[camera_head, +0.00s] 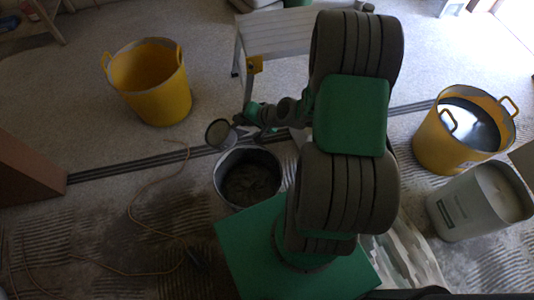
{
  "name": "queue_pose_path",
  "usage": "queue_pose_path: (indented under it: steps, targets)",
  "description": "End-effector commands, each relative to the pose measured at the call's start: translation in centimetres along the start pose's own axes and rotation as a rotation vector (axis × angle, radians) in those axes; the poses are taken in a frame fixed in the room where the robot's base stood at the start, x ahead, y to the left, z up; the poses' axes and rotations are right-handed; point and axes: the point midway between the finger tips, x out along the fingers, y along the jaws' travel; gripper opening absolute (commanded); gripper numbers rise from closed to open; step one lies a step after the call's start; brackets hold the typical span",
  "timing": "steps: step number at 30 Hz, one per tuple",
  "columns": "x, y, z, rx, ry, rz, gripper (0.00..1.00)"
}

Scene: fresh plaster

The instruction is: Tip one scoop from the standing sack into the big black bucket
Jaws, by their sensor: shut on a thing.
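The big black bucket (221,174) stands on the floor near the middle, with dark grey, lumpy material inside. My gripper (246,119) is shut on the scoop (219,133), a small round cup with a dark rim. The scoop is at the bucket's far left rim in the picture. I cannot tell its height, its exact tilt or whether it holds powder. The standing sack (470,213), white with a printed label, is upright at the right. Its top is open and shows pale contents. My arm hides part of the bucket's right surroundings.
A yellow tub (152,95) stands at upper left. Another yellow tub (441,143) with dark liquid stands at right. A pale step stool (270,35) stands behind my arm. An orange cable (131,207) lies at left. A brown box (28,172) is at the left edge.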

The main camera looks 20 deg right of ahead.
Motion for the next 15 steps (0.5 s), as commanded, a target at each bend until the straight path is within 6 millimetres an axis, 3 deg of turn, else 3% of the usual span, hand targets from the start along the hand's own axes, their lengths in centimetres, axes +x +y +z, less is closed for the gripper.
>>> queue_pose_path:
  steps: [1,15]
  targets:
    - [2.8,3.6,0.3,0.012,-0.003,-0.006,0.0]
    - [13.3,20.4,1.2,0.034,-0.067,-0.118,0.0]
